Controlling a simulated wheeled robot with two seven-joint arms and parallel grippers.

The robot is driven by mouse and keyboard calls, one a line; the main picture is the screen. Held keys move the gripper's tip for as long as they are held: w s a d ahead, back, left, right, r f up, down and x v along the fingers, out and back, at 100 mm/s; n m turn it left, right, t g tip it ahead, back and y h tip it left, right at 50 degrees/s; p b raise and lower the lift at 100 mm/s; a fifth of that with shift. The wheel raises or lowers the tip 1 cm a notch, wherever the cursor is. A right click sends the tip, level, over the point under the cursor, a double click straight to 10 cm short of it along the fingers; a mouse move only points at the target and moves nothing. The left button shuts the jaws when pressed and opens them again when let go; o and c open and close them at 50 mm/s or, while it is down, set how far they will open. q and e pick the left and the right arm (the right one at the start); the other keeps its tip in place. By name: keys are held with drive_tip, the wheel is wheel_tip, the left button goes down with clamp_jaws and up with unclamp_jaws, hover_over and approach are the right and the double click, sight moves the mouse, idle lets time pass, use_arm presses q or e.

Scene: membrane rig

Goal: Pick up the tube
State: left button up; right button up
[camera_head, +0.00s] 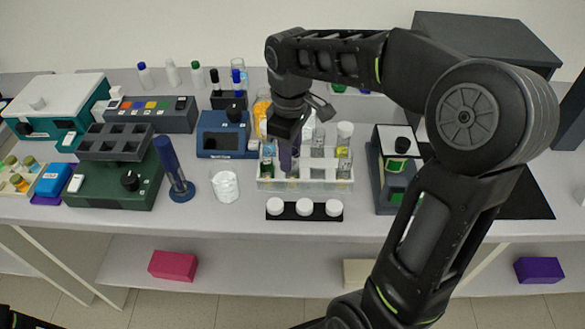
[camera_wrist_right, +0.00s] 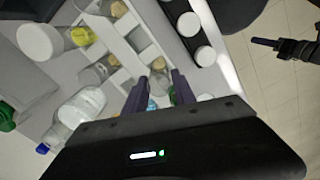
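A white rack (camera_head: 325,184) on the bench holds several clear tubes. One tube with dark green contents (camera_head: 267,168) is at its left end, and one with yellowish contents (camera_head: 343,166) is at its right end. My right gripper (camera_head: 289,165) points down over the left part of the rack. In the right wrist view its two fingers (camera_wrist_right: 158,88) are apart, with a clear tube (camera_wrist_right: 158,72) showing between and just beyond their tips. I see no contact. A dark gripper, apparently my left one (camera_wrist_right: 268,43), is at the far right there; its finger gap is unclear.
A black strip with three white caps (camera_head: 304,208) lies before the rack. A glass beaker (camera_head: 225,185) and blue upright device (camera_head: 174,170) stand left. A dark device (camera_head: 388,190) stands right. Bottles crowd behind the rack. The bench front edge is close.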

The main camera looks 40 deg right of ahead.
clamp_jaws()
wheel_tip(320, 180, up, 10)
drive_tip(key=p, duration=0.2)
drive_tip(key=shift+p, duration=0.35)
idle(0.8)
